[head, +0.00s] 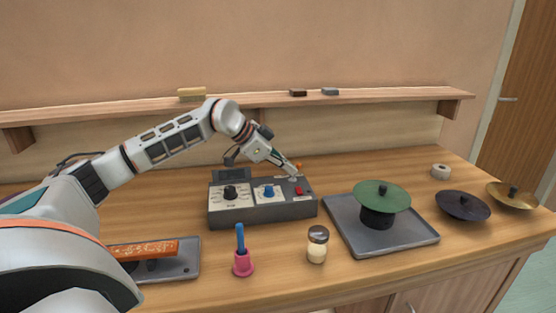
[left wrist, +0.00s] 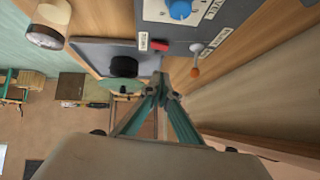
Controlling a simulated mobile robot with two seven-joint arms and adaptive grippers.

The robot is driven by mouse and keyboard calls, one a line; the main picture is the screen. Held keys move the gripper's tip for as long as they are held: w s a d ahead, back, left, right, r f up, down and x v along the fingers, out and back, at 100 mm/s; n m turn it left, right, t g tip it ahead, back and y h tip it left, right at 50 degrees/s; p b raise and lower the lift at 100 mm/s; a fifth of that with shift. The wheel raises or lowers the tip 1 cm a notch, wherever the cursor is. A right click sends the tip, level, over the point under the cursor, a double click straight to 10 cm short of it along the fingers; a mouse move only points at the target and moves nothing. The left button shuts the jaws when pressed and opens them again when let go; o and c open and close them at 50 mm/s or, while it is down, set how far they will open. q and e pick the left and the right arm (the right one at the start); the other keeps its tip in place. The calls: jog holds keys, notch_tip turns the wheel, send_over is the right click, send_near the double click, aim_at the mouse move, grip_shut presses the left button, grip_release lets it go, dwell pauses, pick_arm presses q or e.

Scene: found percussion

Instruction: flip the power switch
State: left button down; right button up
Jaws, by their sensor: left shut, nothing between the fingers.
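A dark grey box with white knob panels (head: 262,212) stands on the wooden bench. It carries a black knob (head: 230,192), a blue knob (head: 269,191) and a red button (head: 299,190). In the left wrist view the red button (left wrist: 160,45) and a toggle lever with an orange tip (left wrist: 195,72) show, each beside a small label too small to read surely. My left gripper (head: 293,174) is shut and empty over the box's right end. In the wrist view its fingertips (left wrist: 161,88) lie beside the lever, apart from it in the picture. My right gripper is not in view.
A grey tray (head: 405,241) with a green disc (head: 381,195) stands to the right. In front are a small jar (head: 317,245) and a pink holder (head: 243,264) with a blue handle. An orange block (head: 145,250) lies left. A wall shelf (head: 330,99) runs behind.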

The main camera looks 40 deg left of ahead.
aim_at(298, 188)
pick_arm(q)
jog(key=f, duration=0.1)
jog(key=w+f, duration=0.1)
jog(key=f, duration=0.2)
jog(key=shift+w+d, duration=0.35)
jog(key=shift+w+a+f, duration=0.1)
jog(key=shift+f, duration=0.75)
jog(key=shift+a+f+p, duration=0.15)
jog(key=shift+f+p, duration=0.1)
jog(key=shift+p, duration=0.3)
jog(key=shift+f, duration=0.15)
